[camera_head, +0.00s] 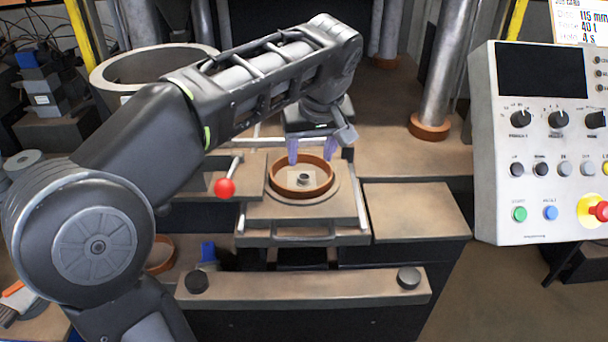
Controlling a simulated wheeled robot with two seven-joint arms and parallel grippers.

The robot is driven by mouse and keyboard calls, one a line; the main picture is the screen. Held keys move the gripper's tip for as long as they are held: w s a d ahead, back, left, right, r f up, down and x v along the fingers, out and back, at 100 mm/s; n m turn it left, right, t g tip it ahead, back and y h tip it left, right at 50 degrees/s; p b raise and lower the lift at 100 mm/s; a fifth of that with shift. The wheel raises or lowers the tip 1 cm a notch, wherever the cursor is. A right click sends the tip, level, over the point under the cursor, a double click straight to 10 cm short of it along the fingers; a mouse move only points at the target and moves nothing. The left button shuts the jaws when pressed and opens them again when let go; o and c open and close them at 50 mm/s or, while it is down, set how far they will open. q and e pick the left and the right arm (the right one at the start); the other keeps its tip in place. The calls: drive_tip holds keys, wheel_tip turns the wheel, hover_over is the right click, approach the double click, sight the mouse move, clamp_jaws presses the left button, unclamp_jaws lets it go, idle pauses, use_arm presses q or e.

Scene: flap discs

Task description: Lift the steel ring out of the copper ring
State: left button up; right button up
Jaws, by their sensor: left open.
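The copper ring (274,184) lies flat on a plate in the middle of the view. A small grey metal ring (303,181) with a dark centre stands inside it, apart from its wall; it looks like the steel ring. My left gripper (311,157) hangs over the far side of the copper ring. Its two purplish fingers are apart, with nothing seen between them. The fingertips are close to the copper ring's far rim; I cannot tell whether they touch it. My right gripper is not in view.
A lever with a red knob (225,188) stands left of the plate. A large grey cylinder (109,76) is at the back left. A steel column (440,75) rises at the back right. A control panel (525,150) fills the right. A flat brown surface (415,211) right of the plate is clear.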

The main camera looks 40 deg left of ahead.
sight(304, 178)
use_arm(q)
drive_tip(key=shift+x, duration=1.4)
drive_tip(key=shift+a, duration=0.1)
drive_tip(key=p+x, duration=0.1)
drive_tip(key=x, duration=0.3)
drive_tip(key=shift+a+f+p, duration=0.1)
drive_tip(key=shift+p, duration=0.25)
drive_tip(key=shift+w+a+f, duration=0.1)
drive_tip(key=shift+a+f, duration=0.05)
drive_tip(key=shift+f, duration=0.25)
drive_tip(key=shift+c, duration=0.4)
clamp_jaws()
